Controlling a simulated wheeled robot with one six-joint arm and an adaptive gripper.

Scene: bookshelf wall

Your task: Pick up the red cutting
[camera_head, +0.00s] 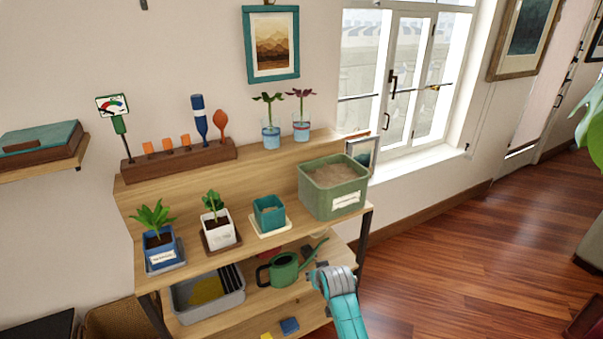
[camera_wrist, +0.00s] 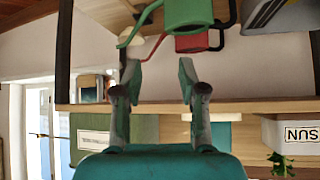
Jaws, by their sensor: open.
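The red cutting (camera_head: 300,96) has dark red leaves and stands upright in a clear glass of water (camera_head: 301,131) on the top shelf. A green-leaved cutting (camera_head: 268,100) stands in a similar glass (camera_head: 271,137) just left of it. The red cutting does not show in the wrist view. My gripper (camera_wrist: 161,74) is open and empty, its two fingers apart in the wrist view. In the head view my teal and grey arm end is low at the front right of the shelf unit, well below the cuttings; the fingertips are hard to make out there.
A green planter box (camera_head: 334,193) of soil stands on the middle shelf below the cuttings, with potted plants to its left. A green watering can (camera_head: 284,270) sits on the lower shelf near my gripper. A tool rack (camera_head: 180,158) stands left. Floor at right is free.

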